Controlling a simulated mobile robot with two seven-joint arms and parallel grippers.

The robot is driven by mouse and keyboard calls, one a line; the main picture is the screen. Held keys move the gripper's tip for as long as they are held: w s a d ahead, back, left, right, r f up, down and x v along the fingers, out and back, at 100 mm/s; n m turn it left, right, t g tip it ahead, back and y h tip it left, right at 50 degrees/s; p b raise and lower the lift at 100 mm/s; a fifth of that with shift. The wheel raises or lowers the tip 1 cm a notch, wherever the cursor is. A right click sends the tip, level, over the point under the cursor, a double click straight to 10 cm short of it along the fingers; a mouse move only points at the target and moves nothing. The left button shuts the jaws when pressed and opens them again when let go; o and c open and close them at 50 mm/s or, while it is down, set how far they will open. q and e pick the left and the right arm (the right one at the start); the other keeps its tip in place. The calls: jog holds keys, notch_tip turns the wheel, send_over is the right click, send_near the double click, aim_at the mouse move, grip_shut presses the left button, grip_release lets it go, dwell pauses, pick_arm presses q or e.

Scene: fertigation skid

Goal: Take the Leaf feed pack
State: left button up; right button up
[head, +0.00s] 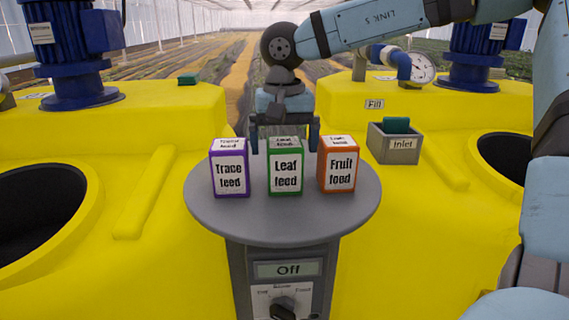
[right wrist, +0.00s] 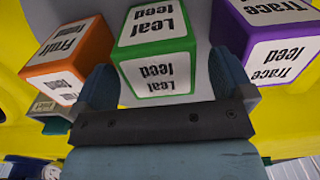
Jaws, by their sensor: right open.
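The Leaf feed pack (head: 286,172) is a white box with green edges. It stands upright in the middle of the round grey table (head: 205,212), between the two other packs. My right gripper (head: 285,145) is just behind and above it in the head view, open, with a finger toward each side. In the right wrist view the Leaf feed pack (right wrist: 158,50) shows between the two fingers (right wrist: 160,88), which reach partway along its sides. I see no grip on it. My left gripper is not in view.
The purple-edged Trace feed pack (head: 229,172) stands close on the left, the orange-edged Fruit feed pack (head: 338,170) close on the right. Below is a panel reading Off (head: 288,269) with a dial (head: 283,307). Yellow tanks (head: 150,200) flank the table. An Inlet box (head: 395,145) sits right.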

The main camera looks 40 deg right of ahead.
jog(key=shift+f, duration=1.55)
jog(key=shift+s, duration=0.1)
jog(key=c, duration=1.2)
jog(key=shift+r, duration=0.2)
